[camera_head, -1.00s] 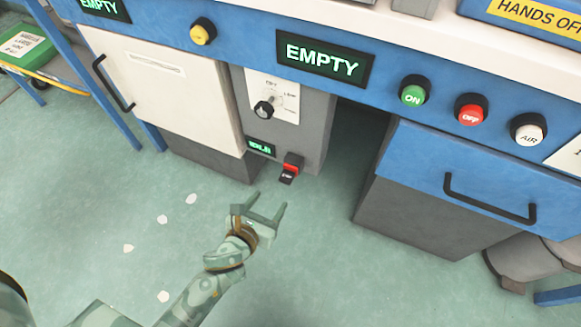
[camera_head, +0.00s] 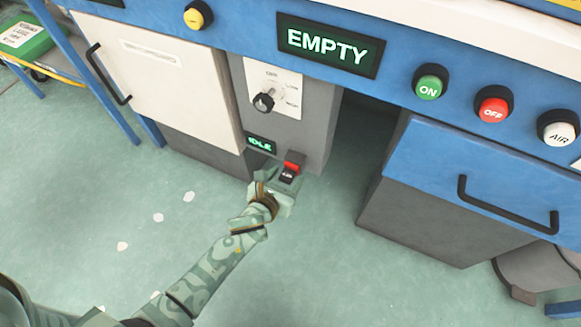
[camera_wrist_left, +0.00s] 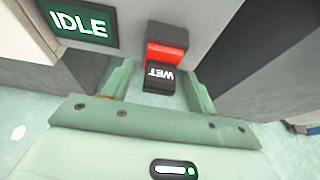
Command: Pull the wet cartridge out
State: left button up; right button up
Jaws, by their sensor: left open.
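The wet cartridge (camera_head: 288,175) is a small black block with a red part above it, at the lower front of the grey unit below the bench. In the left wrist view the cartridge (camera_wrist_left: 159,78) shows its WET label and sits just under the red part. My left gripper (camera_head: 285,184) is open, with one finger on each side of the cartridge; in the left wrist view its fingers (camera_wrist_left: 158,84) stand apart from it with gaps showing. The right gripper is not in view.
A green IDLE display (camera_head: 260,144) and a rotary knob (camera_head: 264,102) are on the grey unit (camera_head: 318,135). A white door (camera_head: 165,80) is to the left and a blue drawer (camera_head: 460,185) to the right. A dark gap lies between unit and drawer.

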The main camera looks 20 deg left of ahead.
pick_arm(q)
jog(key=c, duration=1.2)
jog(key=shift+o, duration=0.2)
jog(key=shift+s, duration=2.1)
jog(key=shift+s, duration=0.1)
jog(key=shift+s+a, duration=0.15)
jog(key=shift+s, duration=1.75)
jog(key=shift+r, duration=0.15)
